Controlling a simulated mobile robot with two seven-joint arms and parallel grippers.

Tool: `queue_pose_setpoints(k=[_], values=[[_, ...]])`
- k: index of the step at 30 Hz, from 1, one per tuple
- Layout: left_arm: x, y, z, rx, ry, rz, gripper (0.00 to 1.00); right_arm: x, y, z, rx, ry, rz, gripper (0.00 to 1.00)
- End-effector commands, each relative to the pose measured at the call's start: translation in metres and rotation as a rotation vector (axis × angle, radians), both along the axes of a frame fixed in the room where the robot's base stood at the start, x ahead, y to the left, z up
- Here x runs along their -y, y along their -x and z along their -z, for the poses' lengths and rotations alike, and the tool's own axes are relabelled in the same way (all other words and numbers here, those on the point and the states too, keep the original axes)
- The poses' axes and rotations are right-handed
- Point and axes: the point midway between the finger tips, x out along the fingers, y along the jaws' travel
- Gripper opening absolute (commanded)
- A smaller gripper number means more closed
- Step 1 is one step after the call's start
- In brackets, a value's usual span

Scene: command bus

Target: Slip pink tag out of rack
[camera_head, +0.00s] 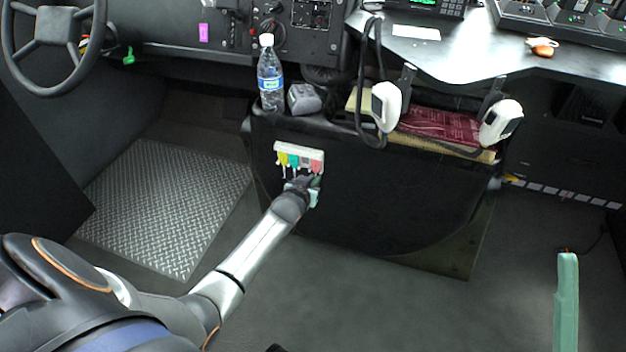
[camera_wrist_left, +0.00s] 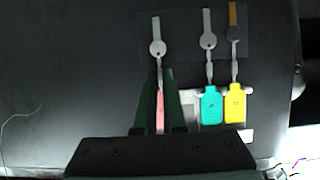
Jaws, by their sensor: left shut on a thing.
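The white key rack (camera_head: 281,147) is on the dark front of the console in the head view. A yellow tag (camera_head: 283,159), a teal tag (camera_head: 294,161) and the pink tag (camera_head: 316,166) hang from it, pink at the right end. My left gripper (camera_head: 313,181) is at the pink tag. In the left wrist view, its two green fingers (camera_wrist_left: 160,100) are shut on the pink tag (camera_wrist_left: 160,112), one on each side. A key (camera_wrist_left: 157,46) hangs from that tag. The teal tag (camera_wrist_left: 211,106) and yellow tag (camera_wrist_left: 235,104) are beside it, apart from the fingers.
A water bottle (camera_head: 270,78) and a grey item (camera_head: 304,98) stand on the console above the rack. White handsets (camera_head: 385,104) with a black cord (camera_head: 361,90) and a red book (camera_head: 440,124) are to the right.

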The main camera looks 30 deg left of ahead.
Motion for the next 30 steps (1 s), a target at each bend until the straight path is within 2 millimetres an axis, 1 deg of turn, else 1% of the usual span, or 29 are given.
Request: queue_pose_setpoints(k=[9,30], values=[[0.000,0.001,0.000,0.000,0.000,0.000,0.00,0.000,0.000,-0.001,-0.001,0.006,-0.002,0.58],[0.005,0.022,0.000,-0.001,0.001,0.000,0.00,0.000,0.000,-0.017,-0.001,0.000,0.003,0.58]])
